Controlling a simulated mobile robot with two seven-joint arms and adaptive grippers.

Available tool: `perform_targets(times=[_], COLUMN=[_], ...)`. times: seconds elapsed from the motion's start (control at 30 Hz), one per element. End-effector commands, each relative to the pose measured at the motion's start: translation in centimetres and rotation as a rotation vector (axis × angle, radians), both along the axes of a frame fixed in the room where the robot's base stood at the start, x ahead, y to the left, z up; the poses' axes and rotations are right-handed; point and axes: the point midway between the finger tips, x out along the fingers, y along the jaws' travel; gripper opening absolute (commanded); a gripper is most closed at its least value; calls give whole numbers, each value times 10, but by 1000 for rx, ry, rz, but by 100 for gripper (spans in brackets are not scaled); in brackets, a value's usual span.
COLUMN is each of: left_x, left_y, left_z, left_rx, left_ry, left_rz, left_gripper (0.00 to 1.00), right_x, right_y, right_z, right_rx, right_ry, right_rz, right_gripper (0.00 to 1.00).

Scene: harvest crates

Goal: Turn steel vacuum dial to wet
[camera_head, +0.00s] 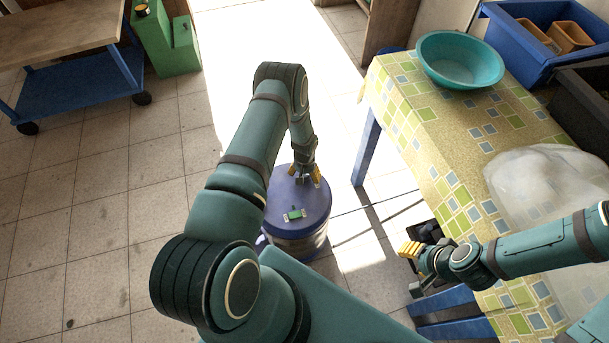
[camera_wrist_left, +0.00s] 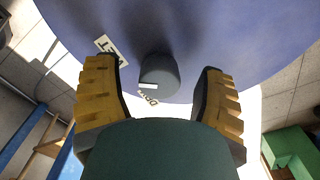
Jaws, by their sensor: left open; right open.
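The steel vacuum (camera_head: 297,224) stands on the floor, with a blue lid on a metal body. My left gripper (camera_head: 306,177) is over the far part of the lid, pointing down. In the left wrist view its yellow fingers are open on either side of the dark grey dial (camera_wrist_left: 160,74), with a gap on both sides. The dial's white mark is toward the lower label (camera_wrist_left: 148,98), whose word is partly hidden. The WET label (camera_wrist_left: 111,48) is at its upper left. My right gripper (camera_head: 411,249) is open and empty near the table's edge.
A table (camera_head: 437,162) with a checked cloth stands to the right, holding a teal basin (camera_head: 459,61), blue crate (camera_head: 525,50) and clear plastic sheet (camera_head: 540,185). A wooden-topped cart (camera_head: 62,32) and green object (camera_head: 168,38) are at upper left. The left floor is open.

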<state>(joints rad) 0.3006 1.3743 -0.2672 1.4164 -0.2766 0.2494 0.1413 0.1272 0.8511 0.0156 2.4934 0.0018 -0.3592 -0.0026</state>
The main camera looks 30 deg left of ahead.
Motion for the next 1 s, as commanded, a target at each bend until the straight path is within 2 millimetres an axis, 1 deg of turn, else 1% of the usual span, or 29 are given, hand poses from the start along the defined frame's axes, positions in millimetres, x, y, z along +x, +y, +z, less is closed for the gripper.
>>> perform_targets(times=[0.17, 0.4, 0.5, 0.6, 0.7, 1.0], left_x=[2, 1, 1, 1, 0, 0], left_y=[0, 0, 0, 0, 0, 0], left_z=[30, 79, 94, 105, 111, 114], left_rx=[1, 0, 0, 0, 0, 0], left_ry=[-4, -2, -2, -1, 1, 1], left_rz=[0, 0, 0, -1, -1, -1], left_gripper=[70, 70, 70, 70, 70, 70], right_x=[0, 0, 0, 0, 0, 0], right_y=[0, 0, 0, 0, 0, 0], right_z=[0, 0, 0, 0, 0, 0], right_rx=[0, 0, 0, 0, 0, 0], right_ry=[0, 0, 0, 0, 0, 0], right_rz=[0, 0, 0, 0, 0, 0], right_gripper=[47, 47, 47, 47, 47, 47])
